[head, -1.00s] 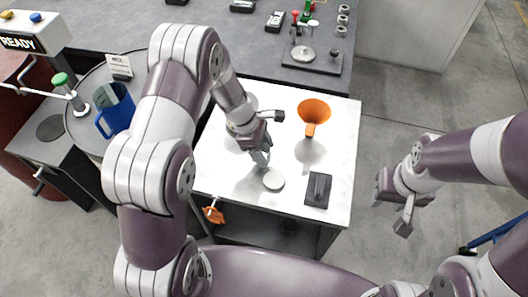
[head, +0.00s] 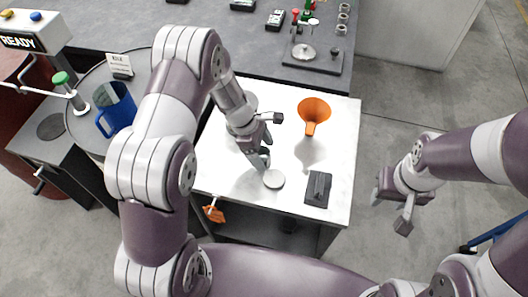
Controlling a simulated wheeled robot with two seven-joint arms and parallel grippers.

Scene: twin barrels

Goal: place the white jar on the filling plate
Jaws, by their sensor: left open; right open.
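A small round white piece (head: 274,179) lies on the white table; it looks like a flat lid or the top of a jar, and I cannot tell which. My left gripper (head: 263,160) is open just behind it, pointing down over the table. My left arm and wrist hide part of the table, and no other white jar shows clearly. A dark round plate (head: 51,127) is set in the grey cabinet top at the far left, bare; it may be the filling plate. My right gripper (head: 392,210) is open and empty, off the table's right side.
On the white table (head: 335,165) are an orange funnel (head: 313,110) and a dark flat block (head: 318,188). A blue jug (head: 116,112) stands on the barrel top at left. A READY box (head: 30,35) and a green-knobbed tap (head: 70,92) stand nearby. A grey bench is behind.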

